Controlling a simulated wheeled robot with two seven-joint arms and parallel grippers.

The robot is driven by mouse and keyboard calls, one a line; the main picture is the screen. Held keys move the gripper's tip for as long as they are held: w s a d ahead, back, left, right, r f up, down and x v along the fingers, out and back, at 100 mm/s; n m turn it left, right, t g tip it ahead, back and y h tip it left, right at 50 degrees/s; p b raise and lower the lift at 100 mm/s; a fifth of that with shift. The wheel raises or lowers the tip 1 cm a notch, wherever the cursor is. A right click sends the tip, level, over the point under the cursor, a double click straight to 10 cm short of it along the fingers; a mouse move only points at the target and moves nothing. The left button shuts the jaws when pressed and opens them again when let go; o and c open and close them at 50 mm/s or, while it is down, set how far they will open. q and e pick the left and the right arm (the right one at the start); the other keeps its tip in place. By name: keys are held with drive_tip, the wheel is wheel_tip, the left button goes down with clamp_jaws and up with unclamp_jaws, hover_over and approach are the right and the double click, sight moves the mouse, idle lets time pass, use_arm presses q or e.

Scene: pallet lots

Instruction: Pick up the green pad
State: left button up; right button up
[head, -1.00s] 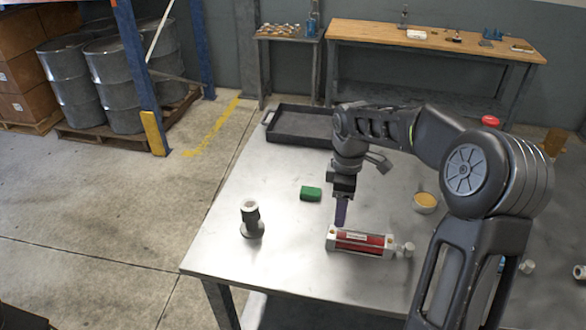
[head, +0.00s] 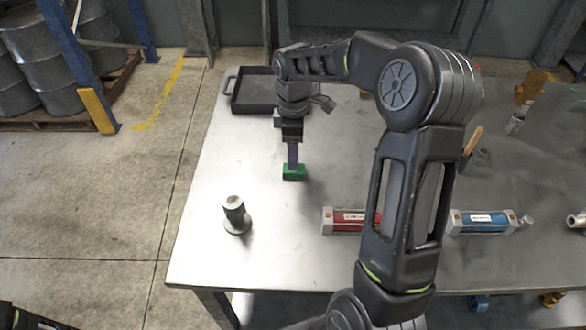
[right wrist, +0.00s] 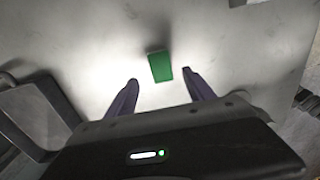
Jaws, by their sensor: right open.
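The green pad (head: 293,176) is a small block lying on the metal table, left of its middle. It also shows in the right wrist view (right wrist: 160,67), just beyond and between the two fingertips. My right gripper (head: 292,163) points down over the pad, its purple fingers overlapping the pad's top in the head view. In the right wrist view the fingers stand apart with nothing between them but the pad's near end. Whether they touch it I cannot tell. My left gripper is not in view.
A black tray (head: 236,104) lies behind the pad. A grey flanged part (head: 236,216) stands front left. A red cylinder (head: 345,221) and a blue cylinder (head: 482,221) lie in front, to the right. Bare table (head: 270,265) surrounds the pad.

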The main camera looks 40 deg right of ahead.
drive_tip(key=shift+f, duration=0.35)
drive_tip(key=shift+f, duration=0.1)
wheel_tip(320, 180, down, 4)
drive_tip(key=shift+s+f+p, duration=0.15)
drive_tip(key=shift+p, duration=0.7)
drive_tip(key=shift+f, duration=0.4)
drive_tip(key=shift+c, duration=0.5)
clamp_jaws()
drive_tip(key=shift+r, duration=0.15)
